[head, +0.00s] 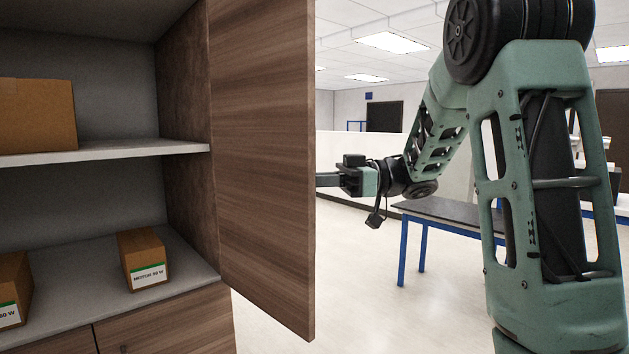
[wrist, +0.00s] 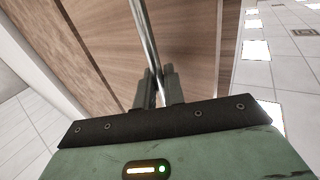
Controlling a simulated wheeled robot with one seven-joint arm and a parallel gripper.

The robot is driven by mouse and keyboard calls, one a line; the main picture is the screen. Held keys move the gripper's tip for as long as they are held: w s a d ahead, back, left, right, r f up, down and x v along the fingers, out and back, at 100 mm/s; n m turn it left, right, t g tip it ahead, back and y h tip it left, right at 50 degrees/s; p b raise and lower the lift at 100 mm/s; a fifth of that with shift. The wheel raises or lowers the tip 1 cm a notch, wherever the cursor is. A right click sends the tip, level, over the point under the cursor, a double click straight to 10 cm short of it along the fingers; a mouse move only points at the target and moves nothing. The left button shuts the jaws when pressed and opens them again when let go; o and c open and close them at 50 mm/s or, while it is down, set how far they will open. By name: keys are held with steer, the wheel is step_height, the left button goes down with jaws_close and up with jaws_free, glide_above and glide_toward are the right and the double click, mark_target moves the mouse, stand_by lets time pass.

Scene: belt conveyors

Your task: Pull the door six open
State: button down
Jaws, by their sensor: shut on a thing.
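The wooden door (head: 262,150) stands swung open at the right side of the cabinet in the head view. No number shows on it, so I cannot tell that it is door six. In the wrist view the door panel (wrist: 195,50) fills the middle, with a long metal bar handle (wrist: 142,25) on it. My gripper (wrist: 157,88) is shut on the handle, one finger on each side of the bar. In the head view my gripper (head: 328,180) reaches the far face of the door, and its fingertips and the handle are hidden behind the door's edge.
The open cabinet has a shelf (head: 185,147) with a cardboard box (head: 38,115) on it. Below stand a box labelled motor (head: 143,260) and another box (head: 14,290). A dark-topped table with blue legs (head: 440,212) stands behind my arm. Pale floor is free between door and table.

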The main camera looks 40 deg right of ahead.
steer(key=shift+r, duration=0.1)
steer(key=c, duration=1.6)
jaws_free()
steer(key=shift+b+v, duration=1.25)
steer(key=shift+v, duration=7.4)
steer(key=shift+w, duration=0.1)
